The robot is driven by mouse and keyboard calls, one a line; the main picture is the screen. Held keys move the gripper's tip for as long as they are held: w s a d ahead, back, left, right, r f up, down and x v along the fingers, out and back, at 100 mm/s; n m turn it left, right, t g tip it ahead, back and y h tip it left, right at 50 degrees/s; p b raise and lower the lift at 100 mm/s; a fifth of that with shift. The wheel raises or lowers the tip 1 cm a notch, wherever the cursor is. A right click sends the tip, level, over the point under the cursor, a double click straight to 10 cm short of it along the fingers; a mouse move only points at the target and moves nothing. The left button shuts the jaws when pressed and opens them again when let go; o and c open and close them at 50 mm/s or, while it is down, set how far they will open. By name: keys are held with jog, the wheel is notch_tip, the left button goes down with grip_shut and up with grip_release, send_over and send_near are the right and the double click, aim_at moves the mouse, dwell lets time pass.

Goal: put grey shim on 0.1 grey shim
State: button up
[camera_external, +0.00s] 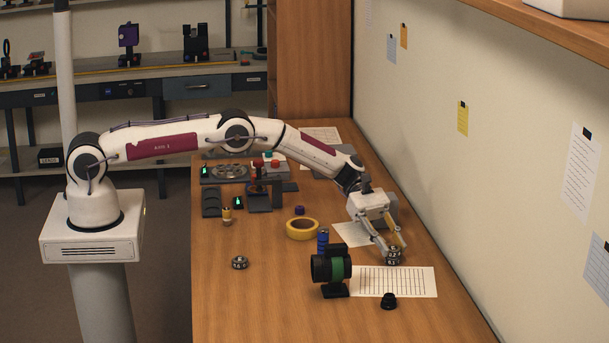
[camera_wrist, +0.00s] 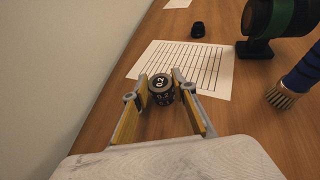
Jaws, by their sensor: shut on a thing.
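A small dark grey shim marked 0.2 (camera_wrist: 161,79) is between the fingertips of my gripper (camera_wrist: 162,86) in the wrist view. A second dark grey shim (camera_wrist: 164,98) shows just under it, and the two look stacked; its marking is not clear. I cannot tell whether the two touch. In the external view the upper shim (camera_external: 393,253) and the lower shim (camera_external: 393,262) are at my gripper (camera_external: 394,248), beside the gridded sheet's back edge. My gripper is shut on the upper shim. Another dark grey shim (camera_external: 239,262) lies alone on the table's left part.
The gridded sheet (camera_external: 405,282) lies in front. A black lens with a green band (camera_external: 330,266) stands on a mount left of it. A blue-handled brush (camera_wrist: 294,78), a black cap (camera_external: 389,301) and a yellow tape ring (camera_external: 302,229) are nearby. The table's front is clear.

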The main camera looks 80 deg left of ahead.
jog(key=shift+f, duration=0.1)
jog(key=o, duration=1.1)
jog(key=shift+s+a+r, duration=0.1)
jog(key=shift+a+r, duration=0.3)
jog(key=shift+a, duration=0.15)
jog(key=v, duration=1)
jog(key=shift+s+a+r, duration=0.1)
jog(key=shift+s+a, duration=0.1)
jog(key=shift+a, duration=0.15)
